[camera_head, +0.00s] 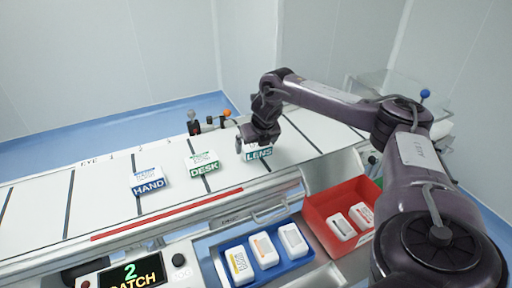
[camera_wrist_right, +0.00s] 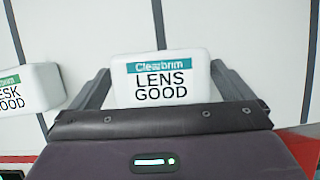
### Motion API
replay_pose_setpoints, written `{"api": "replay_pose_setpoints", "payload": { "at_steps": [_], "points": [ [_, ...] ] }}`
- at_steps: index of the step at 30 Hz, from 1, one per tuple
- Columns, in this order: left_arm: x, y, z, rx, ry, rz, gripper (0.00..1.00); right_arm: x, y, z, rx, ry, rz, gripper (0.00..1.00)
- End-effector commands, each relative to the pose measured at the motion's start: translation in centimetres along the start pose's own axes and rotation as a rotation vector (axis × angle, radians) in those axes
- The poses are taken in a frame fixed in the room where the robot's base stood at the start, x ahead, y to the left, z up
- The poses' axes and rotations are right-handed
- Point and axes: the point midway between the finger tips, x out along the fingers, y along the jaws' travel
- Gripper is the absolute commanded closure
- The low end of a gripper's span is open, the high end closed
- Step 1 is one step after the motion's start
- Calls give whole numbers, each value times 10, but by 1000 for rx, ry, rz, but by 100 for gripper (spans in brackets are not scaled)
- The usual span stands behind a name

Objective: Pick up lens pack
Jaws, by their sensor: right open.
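The lens pack (camera_head: 258,154) is a white pack with a teal band, lying on the white belt in the head view, partly hidden by my right gripper (camera_head: 257,138). In the right wrist view the lens pack (camera_wrist_right: 161,86) reads "LENS GOOD" and sits between the two fingers of my right gripper (camera_wrist_right: 161,70). The fingers are open, one on each side of the pack; I cannot tell whether they touch it. My left gripper is not in view.
A green-labelled desk pack (camera_head: 204,163) and a blue-labelled hand pack (camera_head: 149,180) lie left of it on the belt. A blue tray (camera_head: 214,262) and a red bin (camera_head: 318,212) with white packs stand in front. A display (camera_head: 131,273) reads "2" and "PATCH".

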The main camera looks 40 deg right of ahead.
Motion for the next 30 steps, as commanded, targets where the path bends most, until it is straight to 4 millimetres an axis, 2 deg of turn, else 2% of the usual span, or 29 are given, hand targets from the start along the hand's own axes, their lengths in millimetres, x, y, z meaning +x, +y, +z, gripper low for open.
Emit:
{"api": "replay_pose_setpoints", "payload": {
  "at_steps": [3, 9, 18, 25, 30],
  "points": [
    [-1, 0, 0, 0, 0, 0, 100, 8, 0, 0, 1, 0, 0, 0],
    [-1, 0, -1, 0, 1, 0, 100, 8, 0, 0, 1, -1, 0, 0],
    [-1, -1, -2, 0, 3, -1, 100, 8, 0, 0, 1, -2, 0, 35],
    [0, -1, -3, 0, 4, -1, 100, 7, 0, 0, 1, -2, 0, 35],
    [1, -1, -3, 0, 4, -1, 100, -2, 0, 5, 2, -4, 1, 35]
  ]
}}
